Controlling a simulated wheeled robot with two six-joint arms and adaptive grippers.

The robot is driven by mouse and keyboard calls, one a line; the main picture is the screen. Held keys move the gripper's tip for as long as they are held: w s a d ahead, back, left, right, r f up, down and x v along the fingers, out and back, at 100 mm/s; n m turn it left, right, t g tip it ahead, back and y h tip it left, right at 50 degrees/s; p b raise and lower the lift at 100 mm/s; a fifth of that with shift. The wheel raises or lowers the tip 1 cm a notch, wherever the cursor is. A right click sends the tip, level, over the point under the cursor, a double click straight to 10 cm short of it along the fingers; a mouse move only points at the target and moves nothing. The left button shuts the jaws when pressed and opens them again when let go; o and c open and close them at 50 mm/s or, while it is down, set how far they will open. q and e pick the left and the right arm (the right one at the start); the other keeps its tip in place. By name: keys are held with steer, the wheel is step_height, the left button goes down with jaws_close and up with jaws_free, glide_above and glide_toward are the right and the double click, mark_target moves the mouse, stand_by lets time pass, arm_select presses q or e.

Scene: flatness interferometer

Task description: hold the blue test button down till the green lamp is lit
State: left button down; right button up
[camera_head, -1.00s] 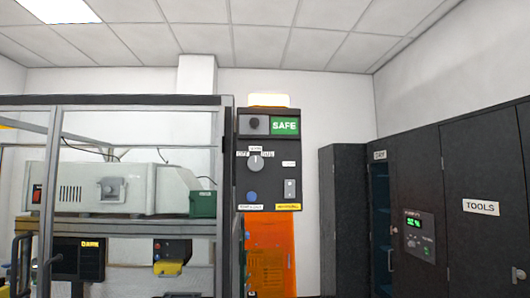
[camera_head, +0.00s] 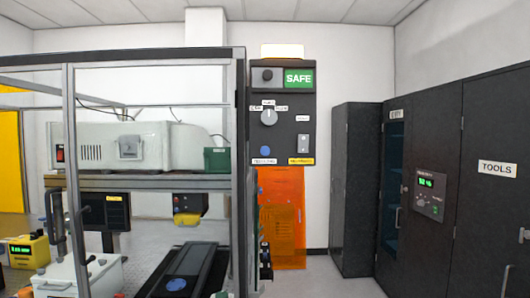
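The blue button (camera_head: 265,151) is a small round cap low on the left of a dark control panel (camera_head: 284,128), above a small white label too small to read. I cannot tell whether this sign is the lamp in the task. A grey rotary selector (camera_head: 268,117) sits between them and the button. Nothing covers the button. Neither of my grippers can be made out in the view.
A metal-framed enclosure (camera_head: 239,120) with a pale instrument (camera_head: 120,145) stands left of the panel. An orange translucent sheet (camera_head: 284,220) hangs below the panel. Dark cabinets (camera_head: 353,190) line the right. Grey floor (camera_head: 325,280) is clear between them.

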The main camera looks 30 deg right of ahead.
jaws_close()
stand_by(1.4)
